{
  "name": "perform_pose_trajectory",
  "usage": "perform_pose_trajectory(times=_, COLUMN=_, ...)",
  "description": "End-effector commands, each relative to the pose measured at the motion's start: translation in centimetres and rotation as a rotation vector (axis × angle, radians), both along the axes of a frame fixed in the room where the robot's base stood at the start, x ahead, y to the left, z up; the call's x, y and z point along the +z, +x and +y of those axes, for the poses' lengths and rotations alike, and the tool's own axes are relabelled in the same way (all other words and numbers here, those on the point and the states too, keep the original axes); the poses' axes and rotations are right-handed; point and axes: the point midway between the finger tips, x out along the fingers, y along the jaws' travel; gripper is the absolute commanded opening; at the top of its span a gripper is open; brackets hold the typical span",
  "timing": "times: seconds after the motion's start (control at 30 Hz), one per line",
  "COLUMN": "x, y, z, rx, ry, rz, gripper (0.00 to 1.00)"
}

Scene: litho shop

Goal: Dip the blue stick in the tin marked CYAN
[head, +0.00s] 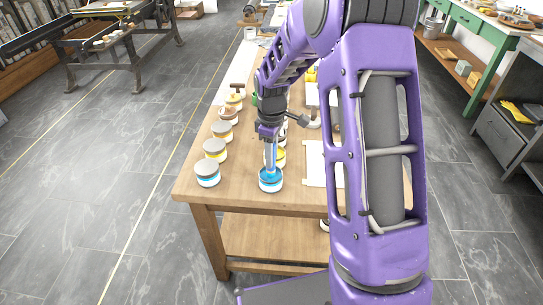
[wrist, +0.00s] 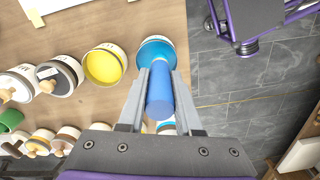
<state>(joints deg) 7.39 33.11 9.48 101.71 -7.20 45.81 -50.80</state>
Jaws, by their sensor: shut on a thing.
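My gripper (head: 268,132) is shut on the blue stick (head: 271,158), which hangs nearly upright below it. The stick also shows between the two grey fingers in the wrist view (wrist: 159,98). An open white tin with bright blue inside (head: 270,184) stands near the table's front edge, directly under the stick. In the wrist view the stick's far end overlaps this blue tin's mouth (wrist: 152,47). The stick's lower end is at the tin's opening; I cannot tell how deep it reaches. The tin's marking is too small to read.
An open yellow tin (wrist: 103,66) stands close beside the blue one. A lidded tin with a blue band (head: 207,175) stands to the left, heading a row of several tins along the wooden table's (head: 240,209) left edge. A pale sheet (head: 317,165) lies to the right.

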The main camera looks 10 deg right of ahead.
Motion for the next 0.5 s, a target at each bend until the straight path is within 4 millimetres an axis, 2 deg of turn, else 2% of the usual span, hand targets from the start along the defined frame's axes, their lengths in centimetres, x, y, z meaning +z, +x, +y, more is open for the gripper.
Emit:
perform_pose_trajectory(times=0.03, x=0.8, y=0.0, z=0.0, rx=0.000, ry=0.000, rz=-0.001, gripper=0.00)
perform_pose_trajectory(times=0.5, x=4.6, y=0.0, z=0.0, rx=0.000, ry=0.000, rz=-0.001, gripper=0.00)
